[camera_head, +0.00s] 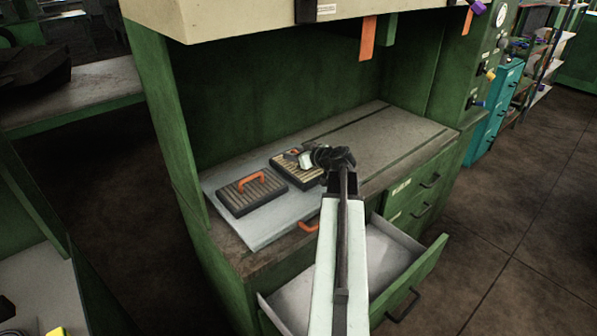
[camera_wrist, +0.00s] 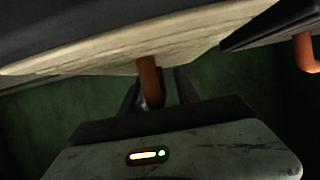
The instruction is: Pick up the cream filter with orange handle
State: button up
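The cream filter (camera_head: 290,172) lies ribbed side up on a grey metal sheet on the workbench, with its orange handle (camera_head: 292,153) partly hidden by my gripper. My gripper (camera_head: 305,159) is at the handle, above the filter's right part. In the wrist view the pale face of the filter (camera_wrist: 100,55) fills the top, and its orange handle (camera_wrist: 150,78) stands between my fingers (camera_wrist: 158,88). The fingers look apart, with a gap on the right of the handle. A second, browner filter (camera_head: 238,198) with an orange handle lies to the left.
The grey sheet (camera_head: 262,231) has an orange handle (camera_head: 309,226) at its front edge. An open drawer (camera_head: 375,258) juts out below the bench. Green cabinet walls (camera_head: 168,130) and an overhead cupboard (camera_head: 230,15) enclose the work area. The bench top to the right (camera_head: 400,137) is clear.

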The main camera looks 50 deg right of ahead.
grip_shut()
dwell(1.4)
